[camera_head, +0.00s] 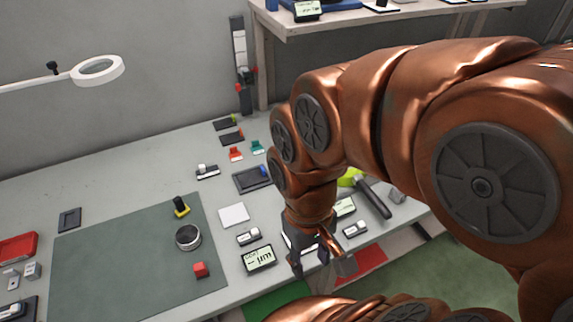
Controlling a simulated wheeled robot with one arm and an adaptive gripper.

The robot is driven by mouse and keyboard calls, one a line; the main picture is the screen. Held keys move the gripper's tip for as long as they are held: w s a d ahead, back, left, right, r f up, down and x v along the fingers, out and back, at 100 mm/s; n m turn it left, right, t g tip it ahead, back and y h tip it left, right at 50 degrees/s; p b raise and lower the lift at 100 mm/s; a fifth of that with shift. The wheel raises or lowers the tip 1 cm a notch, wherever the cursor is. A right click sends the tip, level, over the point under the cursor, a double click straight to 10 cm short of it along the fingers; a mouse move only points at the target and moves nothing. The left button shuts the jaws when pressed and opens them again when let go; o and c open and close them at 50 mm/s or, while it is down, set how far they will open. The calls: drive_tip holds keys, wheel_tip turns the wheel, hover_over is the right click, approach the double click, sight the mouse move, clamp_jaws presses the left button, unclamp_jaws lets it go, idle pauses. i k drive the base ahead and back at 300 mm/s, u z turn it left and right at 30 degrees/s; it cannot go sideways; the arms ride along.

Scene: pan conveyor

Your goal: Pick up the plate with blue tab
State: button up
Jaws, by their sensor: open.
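A dark, square plate (246,181) lies flat on the grey workbench, with a small blue tab (265,170) at its right side. My gripper (321,267) points down over the front edge of the bench, in front of and to the right of the plate. Its fingers are apart and I see nothing held between them. My copper-coloured arm comes in from the right and hides part of the bench right of the plate.
A white square (234,215), a small display (259,259) and a hammer-like tool (374,198) lie near the gripper. Red (235,154) and teal (257,147) clips lie behind the plate. A green mat (130,265) covers the left, with a round metal ring (188,238) on it.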

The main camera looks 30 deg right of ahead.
sight(256, 177)
drive_tip(key=u, duration=0.35)
drive_tip(key=k, duration=1.25)
drive_tip(key=u, duration=0.85)
drive_tip(key=i, duration=1.45)
drive_tip(key=u, duration=0.25)
